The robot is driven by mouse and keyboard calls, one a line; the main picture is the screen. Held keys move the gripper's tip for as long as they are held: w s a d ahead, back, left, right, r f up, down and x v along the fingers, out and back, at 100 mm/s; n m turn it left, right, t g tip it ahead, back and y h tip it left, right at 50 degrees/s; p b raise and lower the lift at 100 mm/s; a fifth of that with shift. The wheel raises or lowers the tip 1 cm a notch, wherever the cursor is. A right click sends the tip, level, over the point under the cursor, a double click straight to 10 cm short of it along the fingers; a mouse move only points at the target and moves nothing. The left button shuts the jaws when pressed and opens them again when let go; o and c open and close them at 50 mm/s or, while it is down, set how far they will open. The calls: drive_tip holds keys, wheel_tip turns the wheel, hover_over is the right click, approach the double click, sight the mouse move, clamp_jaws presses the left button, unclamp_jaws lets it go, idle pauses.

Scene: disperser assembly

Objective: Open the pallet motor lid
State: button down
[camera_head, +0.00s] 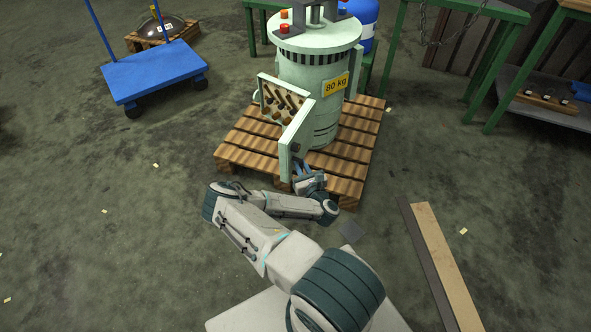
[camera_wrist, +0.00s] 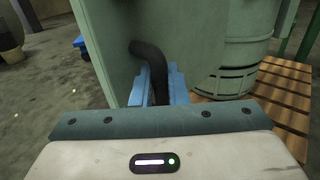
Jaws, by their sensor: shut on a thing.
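The motor (camera_head: 318,95) is a pale green cylinder marked "80 kg", standing upright on a wooden pallet (camera_head: 237,153). Its lid (camera_head: 298,135) is a flat pale green panel, swung out from the box on the motor's side. The box's inside, with several dark and orange parts (camera_head: 280,102), shows. My gripper (camera_head: 304,168) is at the lid's lower near end. In the wrist view my gripper's blue fingers (camera_wrist: 159,88) are shut on a black curved handle (camera_wrist: 150,52) on the lid (camera_wrist: 112,45). The motor body (camera_wrist: 225,50) is just to the right.
A blue cart (camera_head: 152,70) stands at the upper left. Green tables (camera_head: 500,65) stand at the back and right. Long boards (camera_head: 440,260) lie on the floor at the right. The floor left of the pallet is mostly clear.

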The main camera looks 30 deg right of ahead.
drive_tip(key=shift+w+a+r+y, duration=0.15)
drive_tip(key=shift+w+r+y, duration=0.15)
drive_tip(key=shift+w, duration=0.1)
drive_tip(key=c, duration=1.4)
unclamp_jaws()
drive_tip(key=shift+f, duration=0.1)
drive_tip(key=shift+a, duration=0.15)
drive_tip(key=shift+s, duration=0.1)
drive_tip(key=s+a, duration=0.1)
drive_tip(key=s, duration=1.2)
drive_tip(key=shift+s+a, duration=0.25)
drive_tip(key=shift+s, duration=0.05)
